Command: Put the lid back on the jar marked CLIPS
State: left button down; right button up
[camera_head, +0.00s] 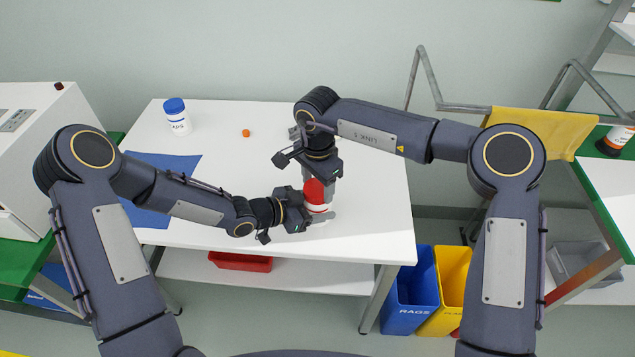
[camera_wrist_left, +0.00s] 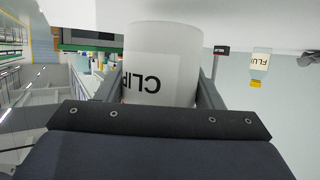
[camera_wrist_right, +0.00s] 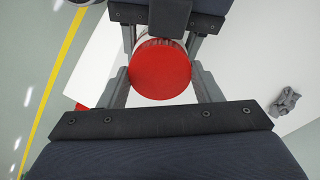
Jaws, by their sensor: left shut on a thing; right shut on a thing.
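The white jar (camera_wrist_left: 165,50) shows in the left wrist view with the letters CLIP on its side. My left gripper (camera_head: 308,211) is shut around it from the left, near the front right of the table. The red round lid (camera_wrist_right: 160,70) is between the fingers of my right gripper (camera_wrist_right: 160,78), which is shut on it from above. In the head view the lid (camera_head: 313,190) is at the top of the jar, in line with it. Fingers hide part of both, and I cannot tell whether the lid is seated.
A white jar with a blue cap (camera_head: 175,116) stands at the back left of the white table. A small orange thing (camera_head: 246,133) and a blue mat (camera_head: 178,163) lie nearby. A blue RAGS bin (camera_head: 411,297) and a yellow bin (camera_head: 450,291) stand below right.

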jog(key=shift+c, duration=0.4)
jog(key=m, duration=0.5)
jog(key=o, duration=1.1)
jog(key=shift+r, duration=2.3)
jog(key=shift+c, duration=0.4)
